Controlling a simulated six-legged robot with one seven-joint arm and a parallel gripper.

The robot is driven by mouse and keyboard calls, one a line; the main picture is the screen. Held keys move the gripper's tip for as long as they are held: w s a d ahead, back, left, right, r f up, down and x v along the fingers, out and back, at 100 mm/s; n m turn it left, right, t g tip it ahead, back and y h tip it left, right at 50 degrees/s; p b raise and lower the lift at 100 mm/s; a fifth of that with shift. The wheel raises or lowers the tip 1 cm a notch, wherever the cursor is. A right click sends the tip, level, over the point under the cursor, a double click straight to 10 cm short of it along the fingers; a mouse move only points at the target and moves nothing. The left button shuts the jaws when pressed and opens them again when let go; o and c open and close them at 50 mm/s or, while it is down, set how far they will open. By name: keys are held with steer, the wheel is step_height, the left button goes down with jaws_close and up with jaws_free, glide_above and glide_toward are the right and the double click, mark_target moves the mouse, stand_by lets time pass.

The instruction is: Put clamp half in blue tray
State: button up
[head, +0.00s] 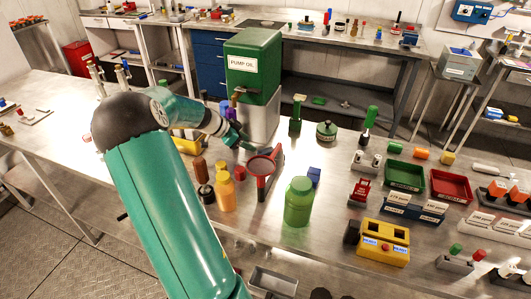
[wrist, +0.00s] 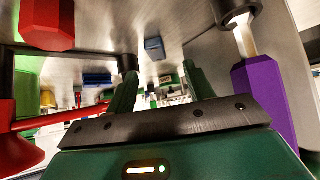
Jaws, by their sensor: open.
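My gripper (head: 243,140) is open, in front of the grey stand under the green pump oil box. In the wrist view its two green fingers (wrist: 160,88) stand apart with no object visible between them. I cannot make out a clamp half for certain in either view. A dark blue, low piece with white labels (head: 414,208) lies on the right of the bench in the head view; I cannot tell if it is the blue tray. A blue item (wrist: 97,79) shows far off in the wrist view, too small to name.
A yellow bottle (head: 225,190) and a green bottle (head: 299,202) stand nearby. The pump oil box (head: 252,65) rises behind. A green tray (head: 404,176) and a red tray (head: 450,187) lie right. In the wrist view, a purple handle (wrist: 265,95) is close right.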

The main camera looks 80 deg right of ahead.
mark_target(265, 150)
steer(key=shift+s+d+f, duration=0.35)
steer(key=shift+s+f, duration=0.1)
steer(key=shift+s, duration=0.3)
steer(key=shift+s+d+f, duration=0.15)
steer(key=shift+s+f, duration=0.05)
steer(key=shift+f, duration=0.1)
steer(key=shift+d+f, duration=0.1)
steer(key=shift+f, duration=0.1)
steer(key=x, duration=0.5)
steer(key=shift+s, duration=0.15)
steer(key=shift+r, duration=0.1)
steer(key=c, duration=1.1)
steer(key=shift+c, duration=0.2)
